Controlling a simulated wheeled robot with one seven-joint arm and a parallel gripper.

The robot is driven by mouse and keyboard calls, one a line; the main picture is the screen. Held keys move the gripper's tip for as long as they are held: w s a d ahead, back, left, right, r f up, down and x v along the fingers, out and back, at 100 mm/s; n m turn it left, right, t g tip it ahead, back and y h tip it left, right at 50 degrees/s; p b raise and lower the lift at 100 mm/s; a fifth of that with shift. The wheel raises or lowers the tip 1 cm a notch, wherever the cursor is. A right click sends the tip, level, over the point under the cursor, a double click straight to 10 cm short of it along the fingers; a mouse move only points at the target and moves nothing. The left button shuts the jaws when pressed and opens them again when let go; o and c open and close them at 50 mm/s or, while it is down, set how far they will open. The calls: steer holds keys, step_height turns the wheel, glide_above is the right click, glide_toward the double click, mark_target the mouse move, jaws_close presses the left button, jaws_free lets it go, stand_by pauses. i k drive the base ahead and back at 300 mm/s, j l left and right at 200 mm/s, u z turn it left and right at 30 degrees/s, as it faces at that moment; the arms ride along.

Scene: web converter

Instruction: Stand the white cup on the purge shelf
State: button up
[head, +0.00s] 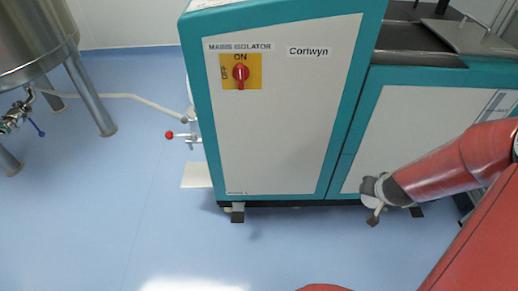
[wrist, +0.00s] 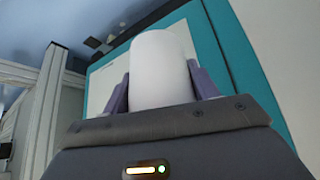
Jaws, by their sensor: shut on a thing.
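The white cup (wrist: 160,68) is held between the two purple-grey fingers of my gripper (wrist: 158,88) in the wrist view. A finger presses on each side, and the gripper body hides the cup's lower part. In the head view the end of my red arm is low at the right, in front of the teal and white cabinet; the cup cannot be made out clearly there. A small pale flat plate (head: 196,175) juts from the cabinet's left side, below a fitting with a red ball (head: 169,135). It may be the purge shelf; no label shows. Nothing stands on it.
The cabinet (head: 270,120) with its red isolator switch (head: 240,72) fills the middle. A steel tank (head: 35,45) on legs stands at the far left, with a pale hose (head: 125,97) running towards the cabinet. The blue floor (head: 110,210) at left and front is clear.

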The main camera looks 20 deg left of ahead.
mark_target(199, 174)
steer(key=j+z, duration=0.1)
steer(key=j, duration=0.35)
steer(key=k+j+z, duration=0.15)
steer(key=j, duration=0.25)
steer(key=j+z, duration=0.1)
steer(key=j, duration=0.3)
steer(key=k+j+z, duration=0.1)
steer(key=j, duration=0.35)
steer(key=k+j+z, duration=0.15)
steer(key=j, duration=0.25)
steer(key=k+j+z, duration=0.1)
steer(key=j, duration=0.25)
steer(key=k+j+z, duration=0.1)
steer(key=j, duration=0.3)
steer(key=k+j, duration=0.1)
steer(key=j, duration=0.3)
steer(key=j+z, duration=0.15)
steer(key=j, duration=0.25)
steer(key=k+j, duration=0.15)
steer(key=j, duration=0.25)
steer(key=k+j+z, duration=0.15)
steer(key=j, duration=0.65)
steer(key=k+z, duration=0.05)
